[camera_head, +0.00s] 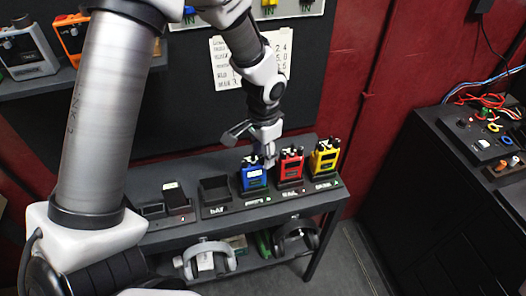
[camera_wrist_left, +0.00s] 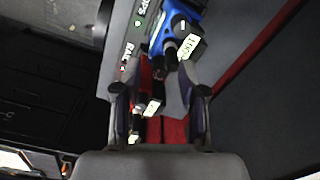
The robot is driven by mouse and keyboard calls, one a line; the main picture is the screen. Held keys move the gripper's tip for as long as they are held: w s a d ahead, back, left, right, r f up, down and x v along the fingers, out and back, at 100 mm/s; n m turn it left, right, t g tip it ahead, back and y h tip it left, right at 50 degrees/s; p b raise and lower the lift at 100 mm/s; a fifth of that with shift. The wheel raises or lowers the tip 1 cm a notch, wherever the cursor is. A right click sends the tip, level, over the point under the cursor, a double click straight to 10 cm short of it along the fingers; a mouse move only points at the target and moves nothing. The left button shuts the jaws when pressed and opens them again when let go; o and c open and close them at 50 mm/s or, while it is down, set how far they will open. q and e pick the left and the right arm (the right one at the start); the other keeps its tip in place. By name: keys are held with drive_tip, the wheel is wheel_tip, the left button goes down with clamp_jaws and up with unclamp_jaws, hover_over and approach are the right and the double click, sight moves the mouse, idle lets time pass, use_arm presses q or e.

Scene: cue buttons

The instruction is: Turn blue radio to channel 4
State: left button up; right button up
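The blue radio (camera_head: 253,178) stands upright in a dark dock on the shelf top, left of a red radio (camera_head: 291,166) and a yellow radio (camera_head: 325,158). In the left wrist view the blue radio (camera_wrist_left: 178,22) is at the top, with its dark knobs and a pale display whose text is too small to read surely. My left gripper (camera_head: 251,147) is just above the blue and red radios. It is open and empty, with its fingers (camera_wrist_left: 160,92) apart in the wrist view. The red radio (camera_wrist_left: 155,88) shows between them. My right gripper is not in view.
Left of the radios are an empty dock (camera_head: 214,190) and another dock holding a dark device (camera_head: 175,197). Headphones (camera_head: 209,259) lie on the lower shelf. A paper chart (camera_head: 224,68) with handwritten numbers hangs on the back panel. A black cabinet (camera_head: 440,190) stands right.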

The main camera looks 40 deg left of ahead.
use_arm(q)
drive_tip(key=shift+s+r, duration=0.1)
drive_tip(key=shift+s, duration=0.1)
clamp_jaws()
drive_tip(key=shift+m+p, duration=0.35)
drive_tip(key=shift+m, duration=0.05)
drive_tip(key=shift+r+m+p, duration=0.2)
drive_tip(key=shift+m+p, duration=0.75)
drive_tip(key=shift+m, duration=0.05)
drive_tip(key=shift+m+p, duration=1.1)
drive_tip(key=shift+m, duration=0.1)
drive_tip(key=m+p, duration=0.2)
drive_tip(key=m, duration=0.1)
drive_tip(key=shift+f+m+p, duration=0.2)
drive_tip(key=shift+m+p, duration=0.4)
